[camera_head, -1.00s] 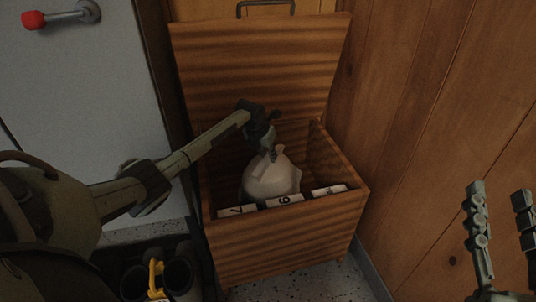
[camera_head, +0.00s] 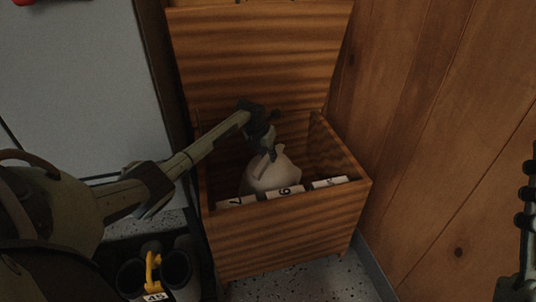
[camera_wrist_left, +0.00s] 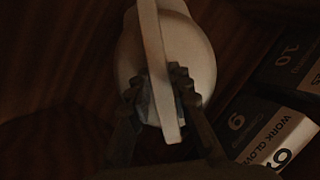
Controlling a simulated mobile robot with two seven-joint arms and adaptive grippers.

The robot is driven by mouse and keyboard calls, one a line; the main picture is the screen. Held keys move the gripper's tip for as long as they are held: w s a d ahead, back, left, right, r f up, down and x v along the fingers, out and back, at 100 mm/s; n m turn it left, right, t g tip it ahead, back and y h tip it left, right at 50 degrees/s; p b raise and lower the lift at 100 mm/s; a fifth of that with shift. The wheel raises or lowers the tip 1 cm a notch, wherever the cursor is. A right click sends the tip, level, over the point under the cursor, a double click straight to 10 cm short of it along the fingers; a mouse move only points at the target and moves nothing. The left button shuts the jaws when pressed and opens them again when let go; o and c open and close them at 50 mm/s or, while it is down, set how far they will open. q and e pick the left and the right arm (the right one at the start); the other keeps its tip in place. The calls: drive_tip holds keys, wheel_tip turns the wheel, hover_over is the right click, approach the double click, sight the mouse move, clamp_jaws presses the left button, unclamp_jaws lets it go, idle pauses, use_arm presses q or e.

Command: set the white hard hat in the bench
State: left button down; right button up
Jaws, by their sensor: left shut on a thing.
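The wooden bench (camera_head: 290,232) is an open box with its lid (camera_head: 255,60) raised at the back. The white hard hat (camera_head: 275,178) is inside it, below the rim. My left gripper (camera_head: 268,150) reaches in from the left and is shut on the hat. In the left wrist view the hat (camera_wrist_left: 198,55) fills the upper middle, its pale rim between the fingers (camera_wrist_left: 160,95). Whether the hat touches the bench floor is hidden. My right gripper (camera_head: 527,220) is cut off at the right edge; one finger shows, and its fingers stood apart a second ago.
Several labelled boxes (camera_head: 285,192) stand along the bench's front wall, close to the hat; one reads work gloves in the left wrist view (camera_wrist_left: 278,140). Dark boots (camera_head: 178,272) with a yellow tag stand left of the bench. A wooden wall (camera_head: 430,120) is at the right.

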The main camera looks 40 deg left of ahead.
use_arm(q)
drive_tip(key=shift+f+b, duration=0.4)
drive_tip(key=shift+f, duration=0.05)
use_arm(e)
drive_tip(key=shift+f, duration=0.4)
use_arm(q)
drive_tip(key=c, duration=1.4)
unclamp_jaws()
drive_tip(key=shift+o, duration=0.4)
drive_tip(key=shift+f, duration=0.1)
